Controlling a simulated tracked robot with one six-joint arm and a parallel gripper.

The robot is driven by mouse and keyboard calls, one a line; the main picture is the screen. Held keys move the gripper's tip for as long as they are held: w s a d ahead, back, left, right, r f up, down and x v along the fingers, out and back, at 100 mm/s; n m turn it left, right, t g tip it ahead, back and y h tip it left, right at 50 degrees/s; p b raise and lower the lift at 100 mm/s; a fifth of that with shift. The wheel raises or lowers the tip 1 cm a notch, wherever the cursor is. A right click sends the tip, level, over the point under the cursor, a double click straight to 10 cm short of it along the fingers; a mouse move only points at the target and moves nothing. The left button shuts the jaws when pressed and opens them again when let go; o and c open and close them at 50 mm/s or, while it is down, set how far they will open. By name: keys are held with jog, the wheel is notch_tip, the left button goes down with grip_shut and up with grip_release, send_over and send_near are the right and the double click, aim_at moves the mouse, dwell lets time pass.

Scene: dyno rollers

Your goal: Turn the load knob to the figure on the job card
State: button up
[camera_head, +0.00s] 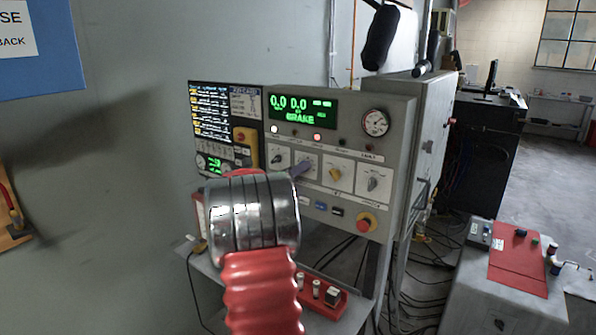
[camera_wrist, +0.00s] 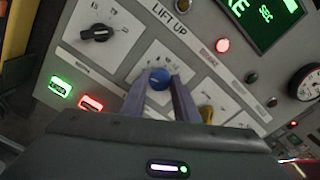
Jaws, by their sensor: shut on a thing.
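My gripper (camera_wrist: 160,94) is shut on a blue knob (camera_wrist: 159,74), the second from the left in a row on the grey panel (camera_wrist: 228,82). Its purple fingers lie on either side of the knob, with the cap showing between them. In the head view my gripper (camera_head: 301,168) reaches the panel between a black knob (camera_head: 278,158) and a yellow knob (camera_head: 335,174); my arm hides part of the panel. The held knob's pointer and scale figures are too small to read. A small printed sheet with a blue heading (camera_head: 245,90) hangs beside the screen, its text unreadable.
A red stop button (camera_head: 366,222) sits low on the panel and a grey knob (camera_head: 373,182) right of the yellow one. A round gauge (camera_head: 375,122) and a green display (camera_head: 302,109) are above. Cables hang below; a red tray (camera_head: 322,296) stands on the shelf.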

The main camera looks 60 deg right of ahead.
jog(key=shift+w+f, duration=0.1)
jog(key=shift+f, duration=0.2)
jog(key=o, duration=0.8)
jog(key=shift+o, duration=1.3)
jog(key=shift+r, duration=0.2)
jog(key=w+a, duration=0.2)
jog(key=a, duration=1.1)
jog(key=shift+a, duration=0.35)
